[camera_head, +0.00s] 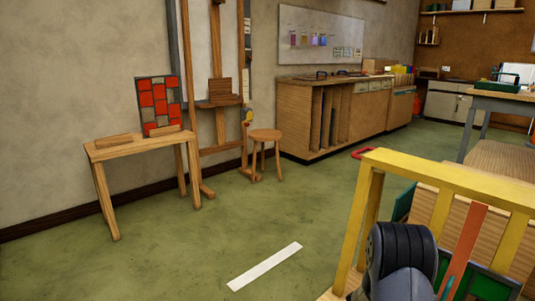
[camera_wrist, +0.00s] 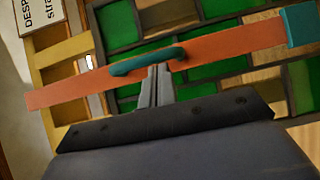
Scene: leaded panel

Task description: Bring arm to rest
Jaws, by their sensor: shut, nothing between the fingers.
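My gripper (camera_wrist: 158,72) is shut and empty in the wrist view. Its fingertips are at the teal handle (camera_wrist: 147,61) on an orange strap (camera_wrist: 75,89); I cannot tell whether they touch it. The strap runs across a leaded panel with green panes (camera_wrist: 211,62), with a teal block (camera_wrist: 301,24) at its right end. In the head view the orange strap (camera_head: 468,243) and some green panes (camera_head: 503,283) show in a yellow wooden frame (camera_head: 435,165). My arm stands in front of that frame; my gripper is hidden there.
A red leaded panel (camera_head: 158,101) leans on a small wooden table (camera_head: 140,145) at left. A stool (camera_head: 265,136) and cabinet (camera_head: 330,115) stand behind. A white strip (camera_head: 264,267) lies on the open green floor. A workbench (camera_head: 505,102) is at right.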

